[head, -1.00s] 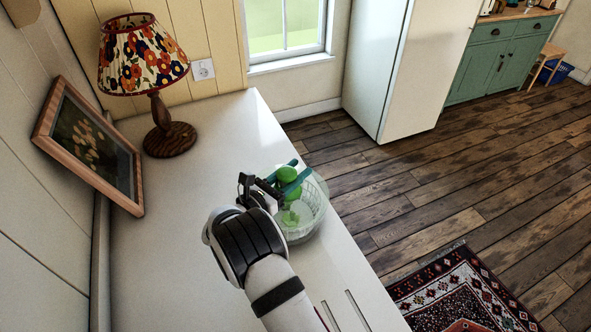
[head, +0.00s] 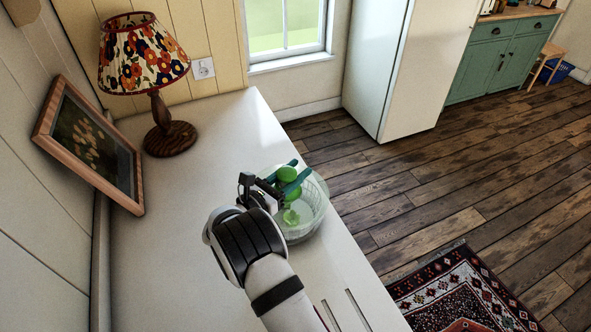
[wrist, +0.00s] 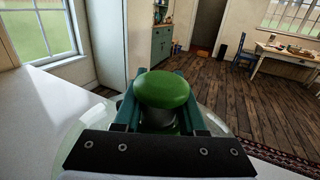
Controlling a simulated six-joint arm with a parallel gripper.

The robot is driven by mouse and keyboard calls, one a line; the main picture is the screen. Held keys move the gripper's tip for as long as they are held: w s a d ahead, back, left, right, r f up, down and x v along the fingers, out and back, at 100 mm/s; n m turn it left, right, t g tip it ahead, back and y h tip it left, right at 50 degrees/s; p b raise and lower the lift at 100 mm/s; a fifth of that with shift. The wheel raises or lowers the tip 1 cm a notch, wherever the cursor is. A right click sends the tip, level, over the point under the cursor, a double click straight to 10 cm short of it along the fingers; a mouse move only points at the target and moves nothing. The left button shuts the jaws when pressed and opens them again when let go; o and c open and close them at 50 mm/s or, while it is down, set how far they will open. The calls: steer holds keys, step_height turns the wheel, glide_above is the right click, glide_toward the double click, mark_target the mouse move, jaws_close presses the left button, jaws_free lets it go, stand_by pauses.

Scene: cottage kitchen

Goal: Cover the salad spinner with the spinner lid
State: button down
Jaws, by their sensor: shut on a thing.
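The salad spinner (head: 300,236) is a clear bowl with a pale basket inside, standing on the white counter near its right edge. The spinner lid (head: 316,192) is clear, with a green knob (head: 287,174). My gripper (head: 289,181) is shut on the lid by the knob, a finger on each side of it. In the wrist view the green knob (wrist: 164,89) sits between the fingers, and the clear lid rim (wrist: 98,117) shows beside them. The lid is over the bowl; I cannot tell whether it touches the bowl's rim. My gripper and arm hide part of both.
A lamp (head: 146,62) with a floral shade and a leaning picture frame (head: 92,147) stand at the counter's back left. The white counter (head: 170,235) is clear left of the arm. Its right edge drops to the wooden floor close beside the bowl.

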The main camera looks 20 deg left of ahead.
steer(key=shift+f, duration=0.35)
steer(key=c, duration=0.8)
jaws_free()
steer(key=shift+o, duration=0.2)
steer(key=shift+v, duration=5.55)
steer(key=shift+r, duration=0.15)
